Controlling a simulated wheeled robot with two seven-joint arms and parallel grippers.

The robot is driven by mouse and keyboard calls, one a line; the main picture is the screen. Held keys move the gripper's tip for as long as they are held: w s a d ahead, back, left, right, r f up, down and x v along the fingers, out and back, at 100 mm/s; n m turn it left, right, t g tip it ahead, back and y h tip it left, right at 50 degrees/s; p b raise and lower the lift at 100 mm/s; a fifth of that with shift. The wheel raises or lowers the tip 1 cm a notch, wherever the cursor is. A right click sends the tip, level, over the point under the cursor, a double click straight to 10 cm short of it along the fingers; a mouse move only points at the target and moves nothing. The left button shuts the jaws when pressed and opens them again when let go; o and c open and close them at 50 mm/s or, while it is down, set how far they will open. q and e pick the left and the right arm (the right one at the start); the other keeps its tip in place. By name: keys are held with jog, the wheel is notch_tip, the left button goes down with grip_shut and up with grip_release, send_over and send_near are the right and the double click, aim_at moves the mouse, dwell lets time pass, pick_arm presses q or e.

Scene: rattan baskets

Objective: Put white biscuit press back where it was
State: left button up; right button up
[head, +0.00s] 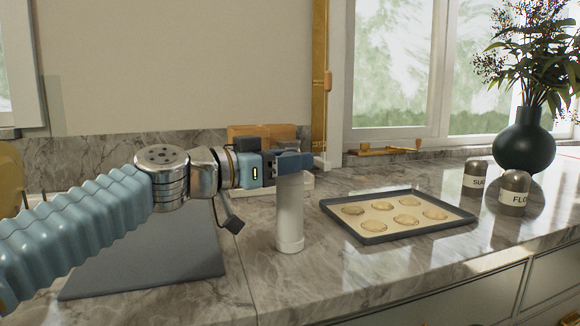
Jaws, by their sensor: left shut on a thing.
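The white biscuit press (290,220) is an upright white cylinder near the middle of the head view. My left gripper (294,162) comes in from the left and is shut on the top of the press. The gripper hides the upper end of the press. The base of the press is at or just above the marble counter; I cannot tell if it touches. My right gripper is not in view.
A dark baking tray (373,239) with several biscuits lies to the right of the press. Sugar (478,176) and flour (514,190) jars and a dark vase (525,140) stand farther right. A grey board (140,285) lies under my left arm. Wooden utensils (385,150) lie by the window.

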pick_arm(q)
jog(key=shift+f, duration=0.1)
jog(key=o, duration=1)
jog(key=shift+o, duration=0.2)
jog(key=shift+r, duration=0.3)
jog(key=b+v, duration=0.4)
jog(key=v, duration=0.8)
jog(key=shift+f, duration=0.2)
